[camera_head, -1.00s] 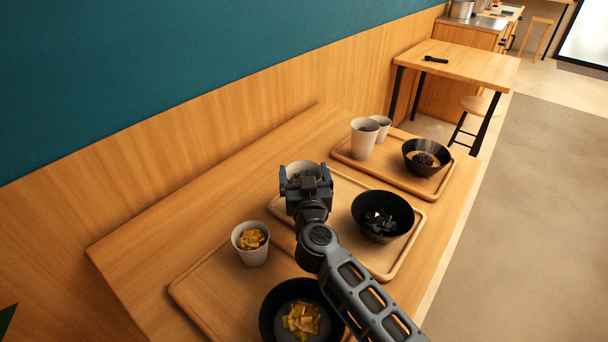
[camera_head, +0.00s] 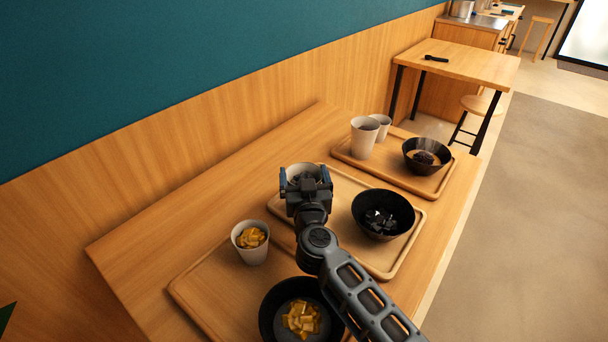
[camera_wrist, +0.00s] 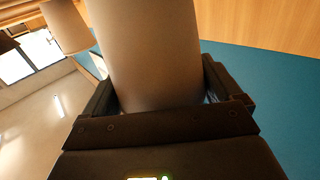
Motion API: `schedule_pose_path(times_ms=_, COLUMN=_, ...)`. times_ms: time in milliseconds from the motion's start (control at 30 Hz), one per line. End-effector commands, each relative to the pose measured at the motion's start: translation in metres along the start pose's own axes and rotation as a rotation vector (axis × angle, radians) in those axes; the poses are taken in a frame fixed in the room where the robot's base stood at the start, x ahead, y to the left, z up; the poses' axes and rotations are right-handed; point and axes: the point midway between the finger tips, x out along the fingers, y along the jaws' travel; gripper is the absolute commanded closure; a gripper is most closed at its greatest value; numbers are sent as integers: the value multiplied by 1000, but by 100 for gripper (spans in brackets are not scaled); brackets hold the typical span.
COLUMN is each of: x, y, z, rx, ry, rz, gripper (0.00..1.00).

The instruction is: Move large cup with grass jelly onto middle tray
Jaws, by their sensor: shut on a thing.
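My gripper (camera_head: 305,183) is shut around a large pale cup (camera_head: 297,169), whose rim shows just behind the fingers. The cup also fills the middle of the wrist view (camera_wrist: 150,50), between both fingers. My gripper hides most of its contents, so I cannot make out the grass jelly. The cup is over the far left part of the middle wooden tray (camera_head: 377,262). I cannot tell whether its base touches the tray. A black bowl with dark jelly cubes (camera_head: 382,214) stands on the right part of that tray.
A near tray (camera_head: 197,291) holds a cup of yellow cubes (camera_head: 251,243) and a black bowl of yellow pieces (camera_head: 300,311). The far tray (camera_head: 398,176) holds two pale cups (camera_head: 363,141) and a dark bowl (camera_head: 424,157). Bare table lies left of the trays.

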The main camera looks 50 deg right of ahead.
Motion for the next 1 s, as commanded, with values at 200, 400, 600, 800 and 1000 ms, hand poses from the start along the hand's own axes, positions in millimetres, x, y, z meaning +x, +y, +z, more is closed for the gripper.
schedule_pose_path(times_ms=200, x=0, y=0, z=1, rx=0, ry=1, rz=0, gripper=0)
schedule_pose_path(times_ms=400, x=0, y=0, z=1, rx=0, ry=-1, rz=0, gripper=0)
schedule_pose_path(times_ms=600, x=0, y=0, z=-21, rx=1, ry=1, rz=0, gripper=0)
schedule_pose_path(times_ms=800, x=-1, y=15, z=-53, rx=0, ry=0, rz=4, gripper=0)
schedule_pose_path(times_ms=1000, x=-3, y=54, z=-78, rx=-1, ry=1, rz=2, gripper=0)
